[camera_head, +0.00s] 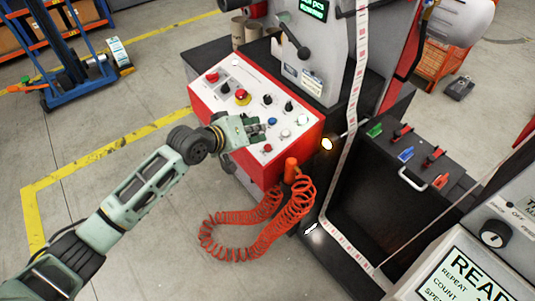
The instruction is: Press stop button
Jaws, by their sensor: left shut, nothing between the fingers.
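A sloped white control panel (236,75) in a red housing (214,103) carries several knobs and buttons. A red mushroom button with a yellow ring (242,95) sits near its middle left. Smaller red buttons sit at the upper left (212,76) and near the lower edge (267,148); I cannot read which is labelled stop. My left gripper (260,130) is shut and empty, over the panel's lower left part, just above the lower red button. I cannot tell whether it touches the panel. It hides part of the panel. My right gripper is not in view.
An orange coiled hose (258,236) hangs below the panel. A label strip (351,120) runs down the machine at the right. A black box with coloured switches (385,170) and a display unit (465,275) stand right.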

